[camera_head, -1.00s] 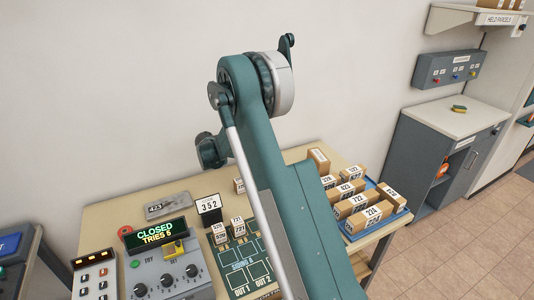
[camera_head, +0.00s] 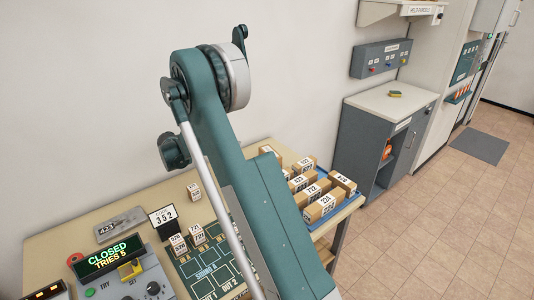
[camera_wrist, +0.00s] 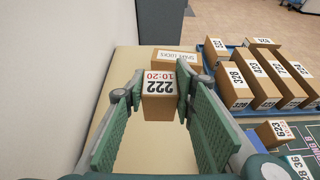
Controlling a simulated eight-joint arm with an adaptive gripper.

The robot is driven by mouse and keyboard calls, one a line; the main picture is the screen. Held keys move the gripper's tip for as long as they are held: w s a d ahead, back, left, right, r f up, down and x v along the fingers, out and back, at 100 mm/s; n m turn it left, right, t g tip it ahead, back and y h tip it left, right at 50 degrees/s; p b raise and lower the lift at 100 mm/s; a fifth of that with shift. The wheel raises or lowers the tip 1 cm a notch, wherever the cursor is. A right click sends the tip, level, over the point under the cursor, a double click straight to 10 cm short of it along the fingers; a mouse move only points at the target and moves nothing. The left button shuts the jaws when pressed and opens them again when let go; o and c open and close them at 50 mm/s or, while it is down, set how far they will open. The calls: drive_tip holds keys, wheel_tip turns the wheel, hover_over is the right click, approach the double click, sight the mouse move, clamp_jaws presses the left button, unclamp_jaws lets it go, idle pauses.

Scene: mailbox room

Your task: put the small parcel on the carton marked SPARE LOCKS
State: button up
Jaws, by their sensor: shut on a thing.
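In the wrist view my gripper (camera_wrist: 157,88) is shut on a small brown parcel (camera_wrist: 160,106) with a white label reading 222 and 10:20. The parcel sits between the fingertips, label facing the camera. Just beyond it is the carton marked SPARE LOCKS (camera_wrist: 174,56), its label partly covered by the parcel and a fingertip. I cannot tell how high the parcel is above the table or whether it touches the carton. In the head view my arm hides the gripper and the held parcel.
A blue tray (camera_head: 345,203) of several numbered parcels stands right of the carton. A wall rises at the left.

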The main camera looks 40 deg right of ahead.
drive_tip(key=s+d+r, duration=0.2)
drive_tip(key=d+r, duration=0.1)
drive_tip(key=d, duration=0.6)
drive_tip(key=s+d+r, duration=0.3)
drive_tip(key=d, duration=0.7)
drive_tip(key=shift+s+r, duration=0.2)
drive_tip(key=shift+r, duration=0.15)
drive_tip(key=shift+d+f, duration=0.1)
drive_tip(key=shift+f+b, duration=0.5)
drive_tip(key=shift+f, duration=2.55)
drive_tip(key=shift+f, duration=0.1)
drive_tip(key=shift+f, duration=1.8)
drive_tip(key=shift+f+b, duration=0.1)
drive_tip(key=shift+b, duration=0.25)
drive_tip(key=o, duration=0.9)
